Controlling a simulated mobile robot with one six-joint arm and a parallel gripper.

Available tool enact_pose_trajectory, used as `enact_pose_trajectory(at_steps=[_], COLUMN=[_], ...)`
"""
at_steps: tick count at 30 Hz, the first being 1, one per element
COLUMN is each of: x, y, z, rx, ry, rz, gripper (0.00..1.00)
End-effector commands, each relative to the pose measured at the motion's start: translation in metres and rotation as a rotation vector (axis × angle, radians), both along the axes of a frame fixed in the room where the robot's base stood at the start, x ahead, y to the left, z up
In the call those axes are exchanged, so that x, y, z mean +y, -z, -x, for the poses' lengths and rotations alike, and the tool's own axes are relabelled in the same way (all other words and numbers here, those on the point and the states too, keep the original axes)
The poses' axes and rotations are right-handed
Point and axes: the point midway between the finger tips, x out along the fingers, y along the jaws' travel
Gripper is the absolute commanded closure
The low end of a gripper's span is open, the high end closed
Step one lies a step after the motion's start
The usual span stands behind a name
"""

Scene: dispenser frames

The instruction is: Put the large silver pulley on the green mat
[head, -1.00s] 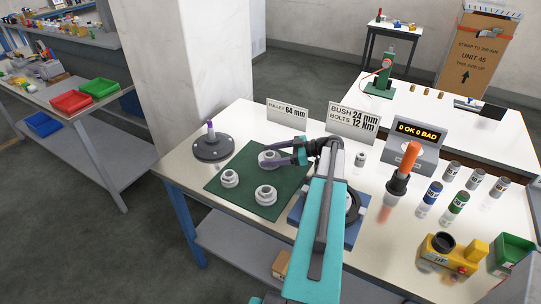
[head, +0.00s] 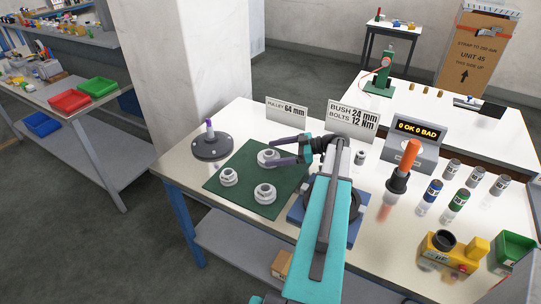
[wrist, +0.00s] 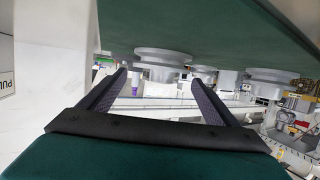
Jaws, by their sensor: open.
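Three silver-grey stepped pulleys stand on the green mat (head: 240,160): a far one (head: 268,157), a left one (head: 229,177) and a near one (head: 265,193). They look close in size, the near and far ones slightly bigger. My gripper (head: 271,151) is open, just right of the far pulley, with its dark fingers spread and pointing left towards it. In the wrist view the mat (wrist: 210,25) appears overhead, upside down. A pulley (wrist: 163,57) shows beyond and between the fingertips, with no visible grip on it.
A dark round base with a purple-tipped post (head: 211,146) stands left of the mat. A blue fixture (head: 350,230) lies partly under my arm on the right. Sign cards (head: 287,106) stand behind. An orange-handled tool (head: 404,165) and several cans (head: 433,191) are further right.

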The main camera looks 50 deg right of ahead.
Motion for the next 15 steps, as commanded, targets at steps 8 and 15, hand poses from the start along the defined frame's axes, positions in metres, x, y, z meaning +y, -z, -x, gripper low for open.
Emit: enact_pose_trajectory(at_steps=[8, 15], x=[-0.027, -0.047], y=[-0.010, -0.021], z=[0.035, 0.062], rx=[-0.001, 0.000], ry=[0.002, 0.003], rz=[0.003, 0.002], gripper=[0.17, 0.17])
